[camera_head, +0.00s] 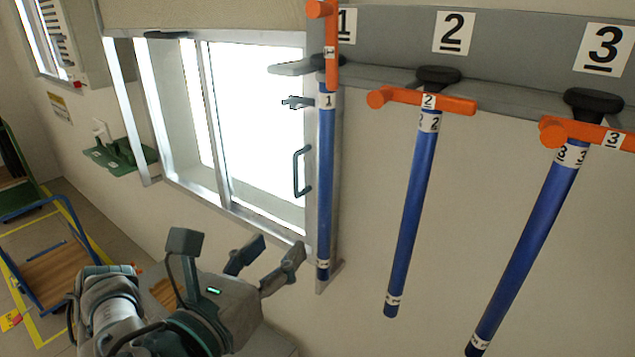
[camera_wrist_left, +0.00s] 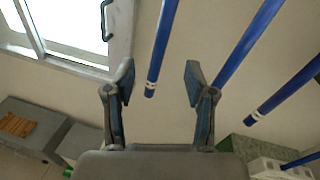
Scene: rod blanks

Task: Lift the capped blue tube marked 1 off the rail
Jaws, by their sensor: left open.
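The blue tube marked 1 (camera_head: 326,185) hangs upright from the grey rail (camera_head: 385,82) in the head view, with a black cap at its top and an orange piece (camera_head: 331,45) beside the cap. Its lower end carries a white label band. My left gripper (camera_head: 268,259) is open and empty, to the left of the tube's lower end. In the left wrist view the tube's lower part (camera_wrist_left: 161,45) shows beyond and between the open fingers (camera_wrist_left: 158,85); I see no contact. My right gripper is not in view.
Blue tubes marked 2 (camera_head: 414,215) and 3 (camera_head: 527,250) hang to the right, each with an orange piece near its top. A bright window with a metal frame (camera_head: 218,130) lies left of tube 1. A blue cart (camera_head: 45,262) stands at the far left.

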